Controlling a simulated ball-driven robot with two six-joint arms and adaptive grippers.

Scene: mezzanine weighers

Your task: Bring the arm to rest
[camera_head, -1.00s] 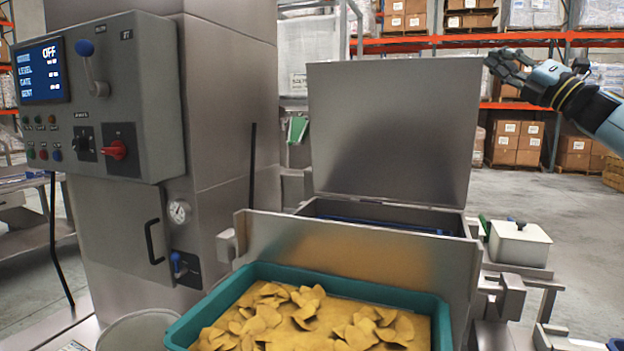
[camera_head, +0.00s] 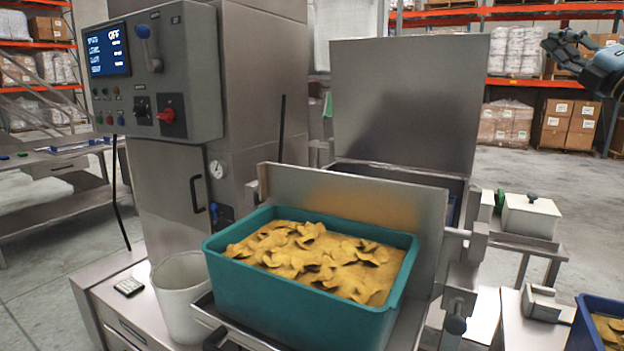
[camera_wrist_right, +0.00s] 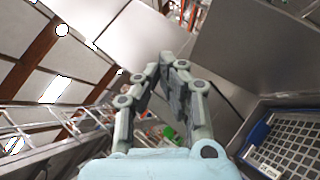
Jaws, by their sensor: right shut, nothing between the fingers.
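My right gripper (camera_head: 570,48) is at the upper right edge of the head view, raised in the air to the right of the open steel lid (camera_head: 405,105). Its light blue wrist comes in from the right edge. In the right wrist view my right gripper (camera_wrist_right: 162,62) has its fingers drawn together with nothing between them. It touches nothing that I can see. My left gripper is in neither view.
A teal tub (camera_head: 300,300) of yellow chips stands before a steel plate (camera_head: 350,205). A control cabinet (camera_head: 205,70) reading OFF is at left, a white bucket (camera_head: 180,305) below it. A lidded white box (camera_head: 530,215) and blue crate (camera_head: 588,330) are at right.

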